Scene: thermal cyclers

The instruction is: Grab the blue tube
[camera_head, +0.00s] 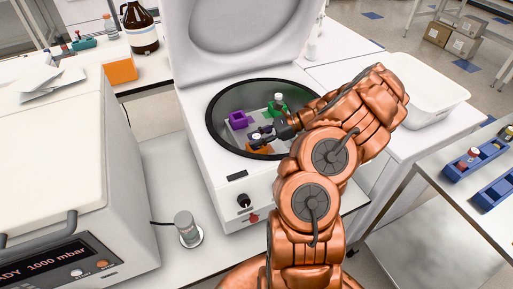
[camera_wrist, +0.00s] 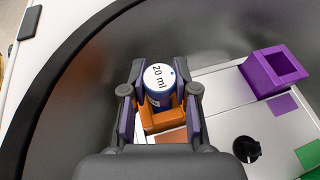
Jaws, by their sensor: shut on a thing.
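The blue tube (camera_wrist: 158,95) has a white top marked "20 ml" and sits in an orange holder (camera_wrist: 163,120) inside the round centrifuge bowl. My gripper (camera_wrist: 155,93) is shut on the tube, one finger on each side of it. In the head view my gripper (camera_head: 262,136) reaches into the bowl over the orange holder (camera_head: 259,146). The gripper hides much of the tube there.
The bowl (camera_head: 215,125) also has a purple holder (camera_head: 238,120) and a green holder (camera_head: 277,108) with a white-capped tube in it. The centrifuge lid (camera_head: 240,35) stands open behind. A white tub (camera_head: 428,92) and blue racks (camera_head: 474,160) are at right.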

